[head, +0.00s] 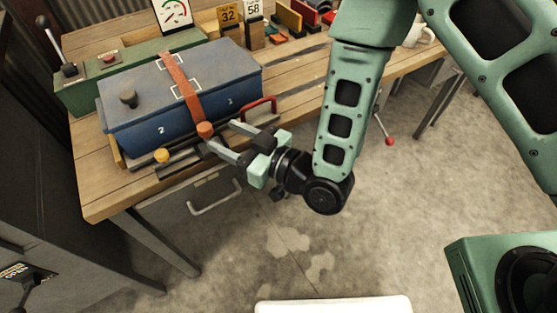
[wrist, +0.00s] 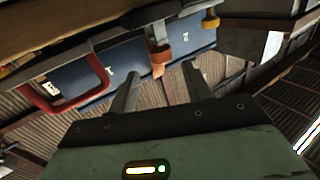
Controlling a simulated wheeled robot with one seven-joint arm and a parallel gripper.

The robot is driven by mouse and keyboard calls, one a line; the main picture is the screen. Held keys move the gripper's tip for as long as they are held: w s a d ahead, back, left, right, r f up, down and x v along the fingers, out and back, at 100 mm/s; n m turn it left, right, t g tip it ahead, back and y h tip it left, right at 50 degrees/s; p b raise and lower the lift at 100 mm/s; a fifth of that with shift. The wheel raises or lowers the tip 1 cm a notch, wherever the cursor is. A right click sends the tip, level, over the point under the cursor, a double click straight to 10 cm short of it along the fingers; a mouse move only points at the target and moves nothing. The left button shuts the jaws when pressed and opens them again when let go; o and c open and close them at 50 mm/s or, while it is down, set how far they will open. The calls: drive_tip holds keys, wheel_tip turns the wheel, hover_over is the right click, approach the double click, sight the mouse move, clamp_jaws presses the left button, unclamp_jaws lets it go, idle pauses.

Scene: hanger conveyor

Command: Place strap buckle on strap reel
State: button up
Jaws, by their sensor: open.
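An orange strap (head: 180,85) runs over the blue chest (head: 232,92) and down its front. An orange buckle-like piece (head: 205,129) sits at its lower front end. In the wrist view this piece (wrist: 160,55) lies just beyond the fingertips, in line with the gap between them, with a short orange tip pointing toward the gap. My gripper (head: 224,134) is open and empty, its fingers pointing at the chest front. I cannot clearly identify the strap reel. A yellow knob (head: 161,155) on dark hardware is left of the buckle; it also shows in the wrist view (wrist: 211,18).
A red handle (head: 259,107) stands close to the gripper's right. A green lever box (head: 108,72) and number cards (head: 228,15) stand behind on the wooden bench (head: 100,205). A drawer handle (head: 215,203) projects below the bench edge.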

drive_tip(key=p+v, duration=0.3)
drive_tip(key=v, duration=0.8)
drive_tip(key=shift+s, duration=0.1)
